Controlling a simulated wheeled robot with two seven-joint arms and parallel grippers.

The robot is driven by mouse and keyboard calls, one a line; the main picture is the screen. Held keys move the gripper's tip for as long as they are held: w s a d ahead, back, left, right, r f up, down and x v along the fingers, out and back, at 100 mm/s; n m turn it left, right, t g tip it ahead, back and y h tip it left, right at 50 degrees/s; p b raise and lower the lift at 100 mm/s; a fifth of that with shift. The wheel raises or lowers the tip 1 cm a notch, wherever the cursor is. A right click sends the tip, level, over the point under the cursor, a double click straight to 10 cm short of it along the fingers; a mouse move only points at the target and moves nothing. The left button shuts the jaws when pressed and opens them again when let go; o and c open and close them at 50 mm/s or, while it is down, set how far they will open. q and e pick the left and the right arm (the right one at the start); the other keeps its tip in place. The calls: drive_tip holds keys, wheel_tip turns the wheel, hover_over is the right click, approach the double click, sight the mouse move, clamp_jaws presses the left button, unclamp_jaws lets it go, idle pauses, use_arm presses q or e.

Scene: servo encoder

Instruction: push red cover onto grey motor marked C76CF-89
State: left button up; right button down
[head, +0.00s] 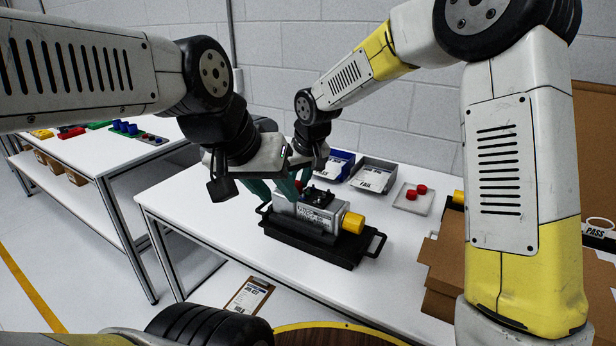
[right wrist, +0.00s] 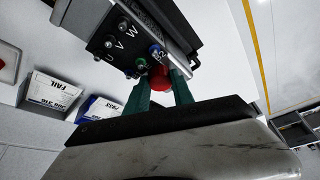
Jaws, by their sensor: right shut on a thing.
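The grey motor (head: 310,212) lies in a black carrier (head: 330,250) on the white table, its yellow end (head: 353,222) to the right. Its label is too small to read. The right wrist view shows the motor (right wrist: 168,25) with terminals marked U, V, W and blue and green round connectors. My right gripper (right wrist: 161,88) is shut on a red cover (right wrist: 160,76), close to the connectors; whether it is seated cannot be told. My left gripper (head: 272,190) appears open, its teal fingers at the motor's left end, partly overlapping the right gripper in the head view.
Two red covers (head: 421,190) lie on a pale tray (head: 427,208) at the right. A grey bin (head: 373,176) and a blue bin (head: 340,165) stand behind. Cardboard boxes (head: 440,270) are at the right. Another table with coloured parts stands at the left.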

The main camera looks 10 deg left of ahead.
sight(298, 185)
drive_tip(key=c, duration=1)
unclamp_jaws()
drive_tip(key=shift+s+f, duration=0.1)
drive_tip(key=shift+f, duration=0.15)
drive_tip(key=shift+d, duration=0.1)
drive_tip(key=shift+d+f, duration=0.15)
wheel_tip(298, 185, up, 2)
drive_tip(key=shift+r, duration=0.15)
drive_tip(key=shift+a+r, duration=0.15)
drive_tip(key=shift+r, duration=0.8)
drive_tip(key=shift+a+r, duration=0.1)
drive_tip(key=shift+r, duration=0.85)
clamp_jaws()
